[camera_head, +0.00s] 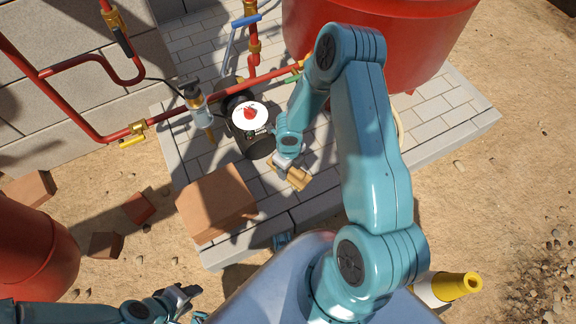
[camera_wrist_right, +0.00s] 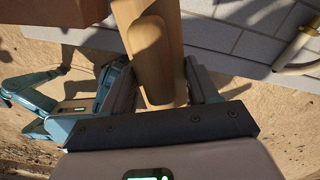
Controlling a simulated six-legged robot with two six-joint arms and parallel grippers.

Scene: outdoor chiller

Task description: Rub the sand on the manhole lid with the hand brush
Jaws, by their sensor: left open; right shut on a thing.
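My right gripper (camera_head: 285,163) is shut on the wooden hand brush (camera_head: 298,179), above the paved slab in the head view. In the right wrist view the brush's tan wooden body (camera_wrist_right: 150,55) sits between the two fingers of the right gripper (camera_wrist_right: 159,85) and runs up out of the picture. Its bristles do not show clearly. My left gripper (camera_head: 188,295) is open and empty at the lower left, over the sandy ground, away from the brush. I cannot make out the manhole lid or the sand on it in either view.
A brown block (camera_head: 216,203) lies on the paving left of the brush. A dark pump (camera_head: 252,143) with a white and red disc stands behind, among red pipes (camera_head: 85,65). A big red tank (camera_head: 400,45) stands at the back. Open sand (camera_head: 480,190) lies right.

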